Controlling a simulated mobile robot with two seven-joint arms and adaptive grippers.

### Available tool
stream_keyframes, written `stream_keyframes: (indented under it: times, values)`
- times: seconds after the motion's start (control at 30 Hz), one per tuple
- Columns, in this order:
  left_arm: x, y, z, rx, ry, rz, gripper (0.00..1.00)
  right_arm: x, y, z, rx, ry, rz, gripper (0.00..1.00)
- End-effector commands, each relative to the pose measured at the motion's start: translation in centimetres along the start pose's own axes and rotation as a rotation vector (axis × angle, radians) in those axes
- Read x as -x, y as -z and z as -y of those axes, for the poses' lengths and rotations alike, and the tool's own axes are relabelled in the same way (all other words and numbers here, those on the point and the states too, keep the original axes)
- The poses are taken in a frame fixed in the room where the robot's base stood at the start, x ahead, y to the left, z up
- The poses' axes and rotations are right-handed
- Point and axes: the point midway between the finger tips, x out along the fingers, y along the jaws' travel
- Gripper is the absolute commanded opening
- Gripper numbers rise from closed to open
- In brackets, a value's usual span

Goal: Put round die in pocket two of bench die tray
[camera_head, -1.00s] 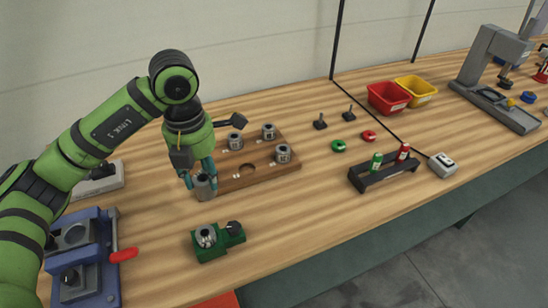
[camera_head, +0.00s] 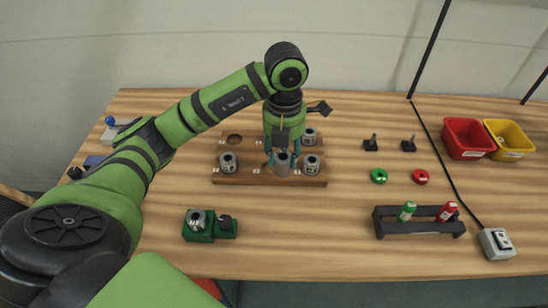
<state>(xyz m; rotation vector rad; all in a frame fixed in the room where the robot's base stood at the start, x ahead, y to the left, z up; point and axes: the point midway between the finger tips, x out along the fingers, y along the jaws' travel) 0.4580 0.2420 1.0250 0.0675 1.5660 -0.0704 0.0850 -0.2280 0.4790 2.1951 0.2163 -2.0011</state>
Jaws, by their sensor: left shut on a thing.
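The bench die tray (camera_head: 256,178) is a brown wooden board with round pockets and small white labels. My left gripper (camera_head: 283,154) points down over its front middle pocket, shut on a grey round die (camera_head: 283,166). The die's lower end is at the tray's front row; I cannot tell whether it is seated. Similar dies stand at front left (camera_head: 228,162), front right (camera_head: 311,163) and back right (camera_head: 309,137). The back left pocket (camera_head: 234,139) is empty. The back middle pocket is hidden behind my gripper. My right gripper is not in view.
A green fixture (camera_head: 202,229) holding a grey cylinder stands front left of the tray. To the right are black pegs (camera_head: 371,144), green and red rings (camera_head: 379,176), a black bottle rack (camera_head: 418,226), and red and yellow bins (camera_head: 467,138). Bench in front of the tray is clear.

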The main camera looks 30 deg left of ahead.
Motion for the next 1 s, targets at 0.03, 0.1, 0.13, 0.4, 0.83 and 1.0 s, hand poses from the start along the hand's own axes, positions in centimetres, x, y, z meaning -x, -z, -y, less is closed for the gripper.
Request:
stream_keyframes:
  times: [0.03,0.1,0.13,0.4,0.83,1.0]
  values:
    - [-0.8,-0.4,-1.1,0.005,0.002,-0.006,0.00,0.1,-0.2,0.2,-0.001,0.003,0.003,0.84]
    - [-1.2,-1.2,-2.5,0.006,0.000,-0.005,0.00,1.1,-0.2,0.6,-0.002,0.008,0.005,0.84]
    - [-1.6,-1.5,-3.1,0.005,-0.001,-0.003,0.00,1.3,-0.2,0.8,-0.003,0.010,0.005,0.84]
    - [-4.2,-3.4,-6.5,-0.001,0.002,0.001,0.00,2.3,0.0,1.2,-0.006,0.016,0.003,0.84]
    - [-8.3,-3.6,-6.8,-0.003,0.001,0.001,0.00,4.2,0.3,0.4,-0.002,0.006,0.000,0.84]
    - [-8.6,-3.6,-6.9,-0.003,0.000,0.004,0.00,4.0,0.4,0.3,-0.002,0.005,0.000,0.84]
